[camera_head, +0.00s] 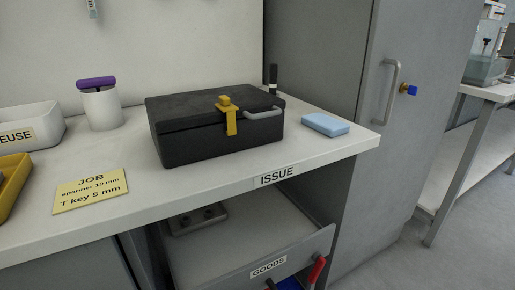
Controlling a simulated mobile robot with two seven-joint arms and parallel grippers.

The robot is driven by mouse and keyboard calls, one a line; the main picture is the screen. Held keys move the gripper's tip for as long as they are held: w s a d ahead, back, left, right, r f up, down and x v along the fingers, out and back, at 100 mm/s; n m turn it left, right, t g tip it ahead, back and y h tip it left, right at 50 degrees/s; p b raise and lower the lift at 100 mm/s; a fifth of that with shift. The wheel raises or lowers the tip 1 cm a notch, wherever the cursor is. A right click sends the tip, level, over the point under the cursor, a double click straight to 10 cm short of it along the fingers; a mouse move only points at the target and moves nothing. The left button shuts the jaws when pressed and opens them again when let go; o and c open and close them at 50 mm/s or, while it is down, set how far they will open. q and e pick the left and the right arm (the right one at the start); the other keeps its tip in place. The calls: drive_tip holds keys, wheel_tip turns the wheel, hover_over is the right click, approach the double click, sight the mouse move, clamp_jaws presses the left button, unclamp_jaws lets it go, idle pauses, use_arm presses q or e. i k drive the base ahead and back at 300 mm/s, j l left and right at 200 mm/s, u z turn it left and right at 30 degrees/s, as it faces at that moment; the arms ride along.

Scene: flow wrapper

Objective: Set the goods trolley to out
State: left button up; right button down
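A grey open-topped tray or drawer with a "GOODS" label (268,266) on its front wall (312,246) shows below the worktop, sticking out from under it. A dark grey item with round knobs (195,219) lies inside it at the back left.
The worktop (225,185), labelled "ISSUE", carries a black case (222,140) with a yellow latch, a light blue block (325,124), a white cup (101,108), a yellow "JOB" card (91,191) and bins at left. A grey cabinet (350,190) stands at right; floor is clear beyond.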

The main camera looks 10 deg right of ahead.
sight(266, 237)
drive_tip(key=k+l, duration=0.8)
drive_tip(key=l, duration=0.1)
